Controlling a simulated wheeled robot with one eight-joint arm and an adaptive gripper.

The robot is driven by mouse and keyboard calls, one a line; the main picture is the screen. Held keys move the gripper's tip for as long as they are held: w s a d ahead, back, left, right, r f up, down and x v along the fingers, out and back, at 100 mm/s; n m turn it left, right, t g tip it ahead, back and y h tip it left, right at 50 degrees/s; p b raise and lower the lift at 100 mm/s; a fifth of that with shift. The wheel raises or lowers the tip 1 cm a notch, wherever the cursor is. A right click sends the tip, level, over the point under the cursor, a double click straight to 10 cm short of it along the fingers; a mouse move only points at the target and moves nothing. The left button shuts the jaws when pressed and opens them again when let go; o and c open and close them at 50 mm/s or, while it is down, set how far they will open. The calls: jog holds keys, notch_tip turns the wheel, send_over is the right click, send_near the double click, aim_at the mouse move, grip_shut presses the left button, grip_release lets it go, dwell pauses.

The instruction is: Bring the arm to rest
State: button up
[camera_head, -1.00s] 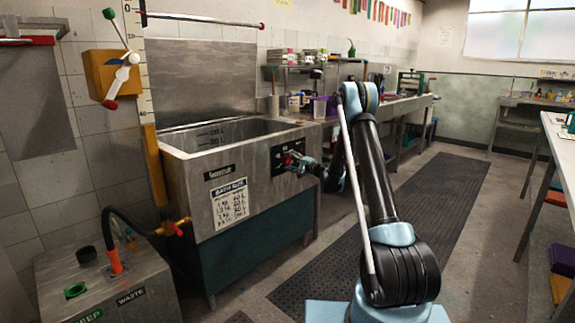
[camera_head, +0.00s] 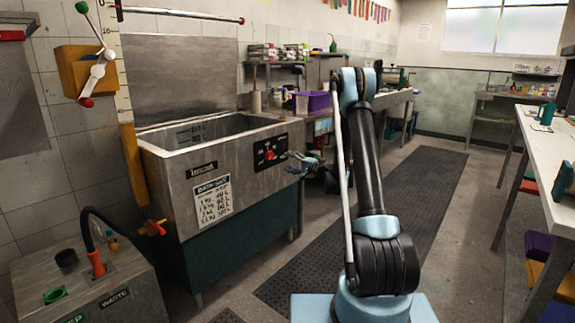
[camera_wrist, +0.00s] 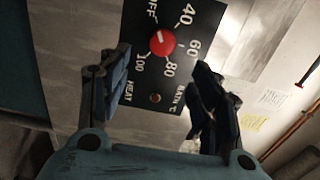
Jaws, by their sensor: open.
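My arm rises in front of the head camera, and its far end with my gripper (camera_head: 298,161) reaches toward the steel bath (camera_head: 225,168). The gripper is small and partly merged with the dark arm there. In the wrist view my gripper (camera_wrist: 155,95) has its two dark fingers spread apart, with nothing between them. Beyond the fingers is the bath's black control panel (camera_wrist: 178,50) with a red dial (camera_wrist: 162,42), marked OFF, 40, 60, 80, 100. The fingers are apart from the dial. The panel also shows in the head view (camera_head: 279,150), to the left of the gripper.
A waste box (camera_head: 93,285) with a black hose stands at the lower left. A white table (camera_head: 553,150) stands at the right. A dark floor mat (camera_head: 425,195) lies between, with open floor around it. A shelf bench with a purple bin (camera_head: 318,101) is behind the arm.

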jog(key=s+d+r+n+g+h, duration=0.15)
jog(key=s+r, duration=0.25)
jog(key=s, duration=0.4)
jog(key=s+d+r+n+g+h, duration=0.1)
jog(key=s+r+n+g+h, duration=0.15)
jog(key=s, duration=0.55)
jog(key=s+d+r+n+g+h, duration=0.1)
jog(key=s+r, duration=0.4)
jog(key=s, duration=0.4)
jog(key=s+d+f+n+g+h, duration=0.1)
jog(key=s+d+f+h, duration=0.2)
jog(key=s, duration=0.9)
jog(key=s+d+f+g+h, duration=0.1)
jog(key=s+d+f+h, duration=0.2)
jog(key=s+d, duration=0.6)
jog(key=s+d+f+n+g+h, duration=0.1)
jog(key=s+d+f+h, duration=0.2)
jog(key=s, duration=1.1)
jog(key=d+f, duration=0.1)
jog(key=d, duration=0.1)
jog(key=shift+s+d+f+n+g, duration=0.3)
jog(key=shift+s+d+f+g, duration=0.05)
jog(key=shift+d+g, duration=0.05)
